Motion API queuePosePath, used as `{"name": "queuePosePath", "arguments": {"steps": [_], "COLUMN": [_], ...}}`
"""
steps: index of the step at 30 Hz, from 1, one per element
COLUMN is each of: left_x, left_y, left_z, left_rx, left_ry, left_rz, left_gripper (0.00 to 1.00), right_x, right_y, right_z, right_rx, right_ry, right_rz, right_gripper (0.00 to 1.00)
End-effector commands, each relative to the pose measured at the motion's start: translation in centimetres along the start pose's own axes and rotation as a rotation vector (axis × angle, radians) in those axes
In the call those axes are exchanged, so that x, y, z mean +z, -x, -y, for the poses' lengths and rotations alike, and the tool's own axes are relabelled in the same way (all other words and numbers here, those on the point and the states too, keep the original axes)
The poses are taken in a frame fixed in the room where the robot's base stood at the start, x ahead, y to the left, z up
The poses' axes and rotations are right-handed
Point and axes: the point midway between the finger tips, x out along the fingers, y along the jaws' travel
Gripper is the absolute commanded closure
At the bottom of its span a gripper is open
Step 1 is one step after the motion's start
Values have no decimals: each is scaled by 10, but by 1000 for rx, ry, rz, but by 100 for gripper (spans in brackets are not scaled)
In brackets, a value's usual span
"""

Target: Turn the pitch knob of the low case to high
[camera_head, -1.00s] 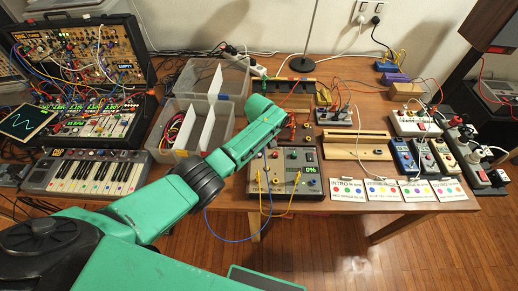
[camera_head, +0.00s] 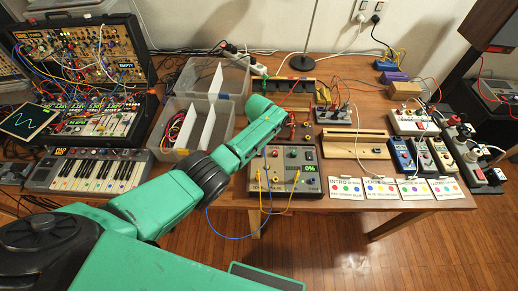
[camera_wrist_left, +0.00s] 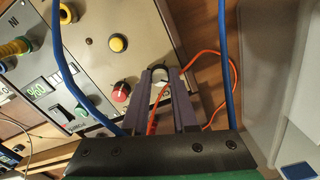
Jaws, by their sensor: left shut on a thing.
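The low case (camera_head: 125,124) is in the head view at left, a sloped panel with lit displays and small knobs, below a taller case (camera_head: 128,45). I cannot pick out its pitch knob. My left gripper (camera_wrist_left: 160,78) is away from it, at the edge of a grey box (camera_head: 255,187). The head view hides its fingertips behind my arm. In the left wrist view it is shut on a small dark round thing with a light rim; I cannot tell if this is a knob or plug. A red knob (camera_wrist_left: 120,92) is beside the fingers. My right gripper is not in view.
A red-orange cable (camera_wrist_left: 234,75) loops beside the fingers, and blue cables (camera_wrist_left: 60,55) hang close to the wrist camera. A keyboard (camera_head: 92,172) lies before the low case. A clear bin (camera_head: 183,152) stands between the cases and the grey box.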

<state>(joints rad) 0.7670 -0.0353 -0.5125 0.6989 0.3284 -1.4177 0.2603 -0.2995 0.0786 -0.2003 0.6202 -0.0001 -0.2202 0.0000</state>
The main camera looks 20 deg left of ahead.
Motion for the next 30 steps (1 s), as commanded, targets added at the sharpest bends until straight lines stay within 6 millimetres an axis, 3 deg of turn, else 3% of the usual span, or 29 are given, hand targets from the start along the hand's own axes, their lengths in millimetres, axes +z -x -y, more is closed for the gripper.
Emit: {"name": "queuePosePath", "arguments": {"steps": [30], "left_x": [-2], "left_y": [2], "left_z": [0], "left_rx": [-5], "left_ry": [-964], "left_rz": [-7], "left_gripper": [100], "right_x": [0], "right_y": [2], "right_z": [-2], "right_rx": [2], "right_ry": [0], "right_rz": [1], "right_gripper": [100]}}
